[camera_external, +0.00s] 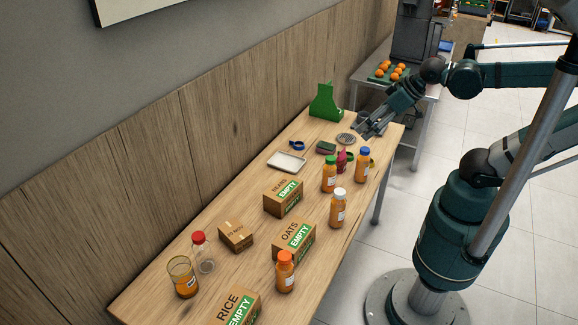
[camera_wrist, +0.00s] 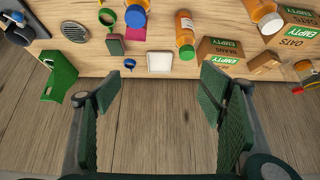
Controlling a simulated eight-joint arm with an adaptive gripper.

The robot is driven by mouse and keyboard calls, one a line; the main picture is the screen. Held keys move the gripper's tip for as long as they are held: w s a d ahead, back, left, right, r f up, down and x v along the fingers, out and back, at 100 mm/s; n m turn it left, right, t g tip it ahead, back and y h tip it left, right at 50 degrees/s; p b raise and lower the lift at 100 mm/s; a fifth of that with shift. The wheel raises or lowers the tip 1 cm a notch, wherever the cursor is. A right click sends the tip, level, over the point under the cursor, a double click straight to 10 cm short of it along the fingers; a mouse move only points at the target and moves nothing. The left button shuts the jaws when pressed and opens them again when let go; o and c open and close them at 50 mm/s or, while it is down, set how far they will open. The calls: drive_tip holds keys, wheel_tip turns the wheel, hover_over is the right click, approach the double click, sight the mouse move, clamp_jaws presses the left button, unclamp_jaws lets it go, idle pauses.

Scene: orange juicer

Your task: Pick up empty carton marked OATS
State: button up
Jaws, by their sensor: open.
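The OATS carton (camera_external: 293,241) is a brown box with a green EMPTY label, standing on the wooden table between the other cartons. In the wrist view the OATS carton (camera_wrist: 293,38) is at the upper right, partly behind an orange bottle. My gripper (camera_external: 362,131) is above the far end of the table, well away from the OATS carton. In the wrist view my gripper (camera_wrist: 160,92) has its fingers wide apart with nothing between them.
A BEANS carton (camera_external: 283,196), a RICE carton (camera_external: 236,308) and a small box (camera_external: 236,236) stand on the table. Several orange bottles (camera_external: 338,208) stand near its right edge, one close in front of OATS. A green stand (camera_external: 325,102) and white tray (camera_external: 287,161) are farther back.

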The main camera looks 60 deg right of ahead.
drive_tip(key=shift+a, duration=0.1)
drive_tip(key=n+g+p, duration=0.6)
drive_tip(key=n+g, duration=0.1)
drive_tip(key=n, duration=1)
approach(296, 234)
drive_tip(key=f, duration=0.5)
drive_tip(key=shift+w+d+f, duration=0.1)
drive_tip(key=shift+w+d, duration=0.15)
drive_tip(key=shift+s+a+f, duration=0.15)
drive_tip(key=shift+a+f, duration=0.15)
drive_tip(key=shift+f, duration=0.1)
drive_tip(key=shift+f, duration=1.15)
